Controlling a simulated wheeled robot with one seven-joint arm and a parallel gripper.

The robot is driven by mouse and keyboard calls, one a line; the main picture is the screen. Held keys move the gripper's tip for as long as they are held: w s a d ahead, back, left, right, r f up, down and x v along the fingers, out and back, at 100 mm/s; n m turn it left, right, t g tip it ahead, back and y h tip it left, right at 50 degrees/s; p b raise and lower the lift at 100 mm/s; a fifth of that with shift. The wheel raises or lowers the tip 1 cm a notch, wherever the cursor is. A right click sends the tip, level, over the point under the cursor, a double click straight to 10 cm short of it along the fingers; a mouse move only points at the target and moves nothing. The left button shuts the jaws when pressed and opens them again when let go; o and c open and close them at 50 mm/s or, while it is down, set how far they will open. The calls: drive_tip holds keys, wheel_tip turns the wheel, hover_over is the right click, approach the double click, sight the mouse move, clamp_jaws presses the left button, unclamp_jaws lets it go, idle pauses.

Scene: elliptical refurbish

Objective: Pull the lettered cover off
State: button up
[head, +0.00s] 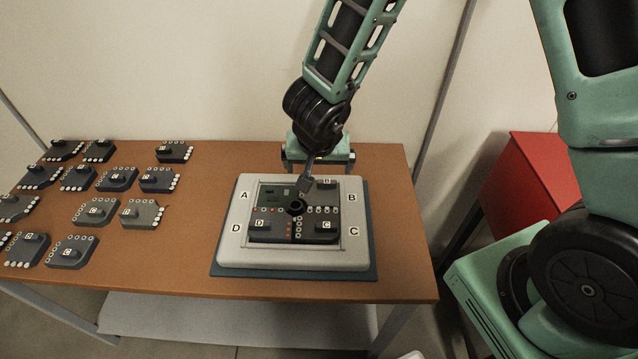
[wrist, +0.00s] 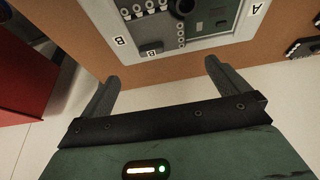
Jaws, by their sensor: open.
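A pale frame lettered A, B, C, D at its corners (head: 350,215) lies on a teal mat (head: 220,269) on the table; it also shows in the wrist view (wrist: 208,44). Inside it, dark lettered covers sit in the D quadrant (head: 270,236), the C quadrant (head: 318,237) and the B quadrant (head: 322,194). The A quadrant shows a bare green board (head: 270,192). A dark round post (head: 297,206) stands at the centre. My gripper (wrist: 162,70) is open and empty. Its fingers are apart from the frame, near its far side by the B corner.
Several dark lettered modules (head: 116,179) are spread over the left of the brown table (head: 180,255). A red box (head: 548,185) stands to the right beyond the table edge. A wall is behind the table. Bare tabletop lies between the modules and the mat.

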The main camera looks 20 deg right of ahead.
sight(319, 183)
drive_tip(key=b+x, duration=0.1)
drive_tip(key=x, duration=1)
drive_tip(key=shift+w+f+b, duration=0.25)
drive_tip(key=shift+f+b, duration=0.05)
drive_tip(key=shift+b, duration=0.05)
drive_tip(key=shift+c, duration=0.3)
drive_tip(key=c, duration=1.4)
